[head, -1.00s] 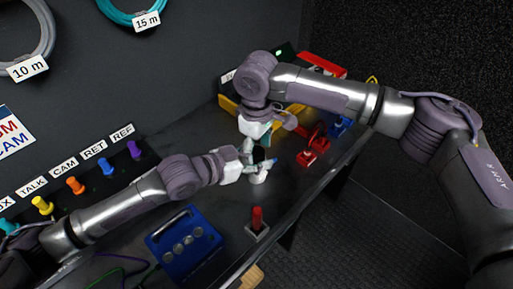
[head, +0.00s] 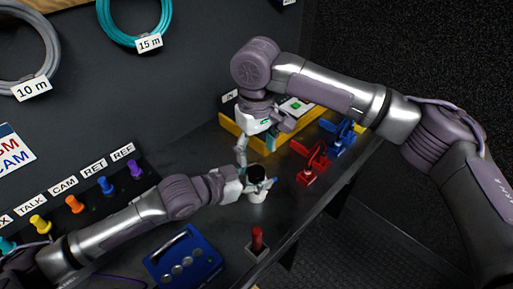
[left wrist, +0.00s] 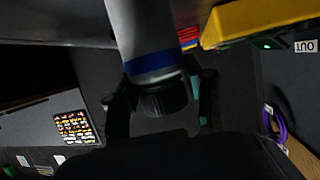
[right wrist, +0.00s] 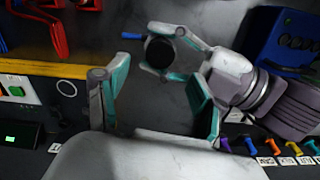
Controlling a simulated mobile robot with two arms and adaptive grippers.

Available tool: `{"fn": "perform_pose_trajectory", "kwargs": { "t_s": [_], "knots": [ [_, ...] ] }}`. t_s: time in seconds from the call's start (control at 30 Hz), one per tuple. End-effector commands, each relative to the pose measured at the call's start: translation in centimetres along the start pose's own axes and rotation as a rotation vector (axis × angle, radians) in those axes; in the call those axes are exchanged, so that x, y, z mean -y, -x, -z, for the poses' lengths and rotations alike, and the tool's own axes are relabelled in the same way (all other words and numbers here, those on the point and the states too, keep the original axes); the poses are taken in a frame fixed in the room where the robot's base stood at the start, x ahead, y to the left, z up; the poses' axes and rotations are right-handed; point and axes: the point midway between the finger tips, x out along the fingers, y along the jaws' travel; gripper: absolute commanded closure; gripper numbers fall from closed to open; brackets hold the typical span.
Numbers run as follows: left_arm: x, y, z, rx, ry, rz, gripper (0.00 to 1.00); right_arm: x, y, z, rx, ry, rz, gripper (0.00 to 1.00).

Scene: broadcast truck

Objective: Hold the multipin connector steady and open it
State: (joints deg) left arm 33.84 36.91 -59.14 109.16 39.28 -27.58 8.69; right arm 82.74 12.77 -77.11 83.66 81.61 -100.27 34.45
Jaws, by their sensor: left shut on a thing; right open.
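The multipin connector (head: 256,197) stands upright on the dark bench as a pale cylinder with a dark round top. In the left wrist view it is a pale body with a blue band and a black end (left wrist: 160,100). My left gripper (head: 259,183) is shut on the connector near its top. My right gripper (head: 256,150) is open and empty above it, fingers pointing down. In the right wrist view the connector's black top (right wrist: 160,52) lies between the left fingers, beyond my open right fingers (right wrist: 152,95). A small blue piece (right wrist: 131,36) juts out beside the connector.
A blue box with round knobs (head: 185,262) and a red-topped post (head: 257,240) are nearer on the bench. A red clamp (head: 310,172), a blue clamp (head: 340,140) and a yellow-edged unit (head: 229,126) are behind. Coloured plugs (head: 74,204) line the left.

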Motion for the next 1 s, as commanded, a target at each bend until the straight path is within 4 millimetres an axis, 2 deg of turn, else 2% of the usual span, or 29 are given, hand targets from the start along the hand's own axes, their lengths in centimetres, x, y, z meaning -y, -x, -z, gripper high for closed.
{"fn": "perform_pose_trajectory", "kwargs": {
  "t_s": [0.1, 0.23, 0.7, 1.0],
  "knots": [
    [0.0, 0.0, -0.1, 0.001, 0.0, 0.0, 1.0, 0.0, 0.9, 0.0, 0.0, -0.139, 0.0, 0.31],
    [0.0, 0.0, -0.1, 0.001, 0.0, 0.0, 1.0, 0.0, 0.7, 0.0, 0.002, -0.212, 0.0, 0.31],
    [0.0, 0.0, 0.0, 0.001, 0.0, 0.0, 1.0, 0.0, -5.7, -0.1, 0.002, -0.218, -0.002, 0.31],
    [0.0, 0.0, 0.0, 0.001, 0.0, 0.0, 1.0, 0.0, -6.8, 0.0, 0.001, -0.217, -0.001, 0.31]
  ]
}}
